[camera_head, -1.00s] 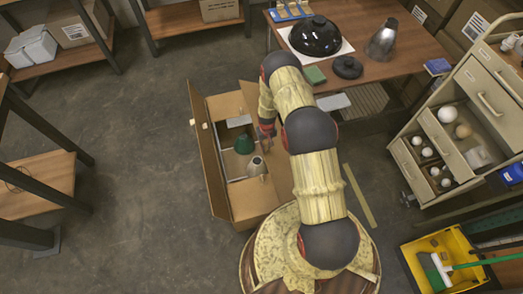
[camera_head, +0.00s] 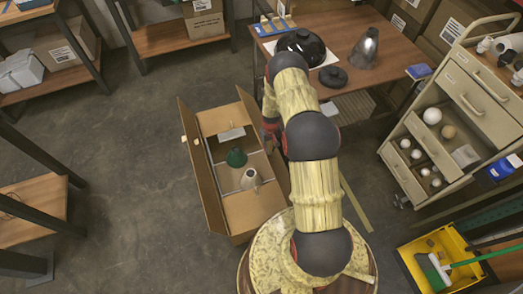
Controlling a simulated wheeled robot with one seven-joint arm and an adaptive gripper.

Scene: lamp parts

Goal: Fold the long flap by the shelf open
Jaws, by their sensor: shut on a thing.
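An open cardboard box (camera_head: 248,210) stands on the floor left of my arm. Its left long flap (camera_head: 198,168) is raised and leans outward. Its right long flap (camera_head: 249,107) shows only at its far end, as a narrow strip. My arm covers the rest. My gripper (camera_head: 270,134) is at the box's right side, partly hidden under my arm, against that right flap. It is shut on it, though the fingertips are hard to make out. In the box are a green cone-shaped part (camera_head: 236,157), a pale cone-shaped part (camera_head: 250,179) and a light divider.
A wooden table (camera_head: 385,35) with a black dome and a metal shade stands behind my arm. A drawer trolley (camera_head: 470,90) and a yellow bin (camera_head: 447,255) are on the right. Shelves (camera_head: 40,200) stand at the left, with clear floor between them and the box.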

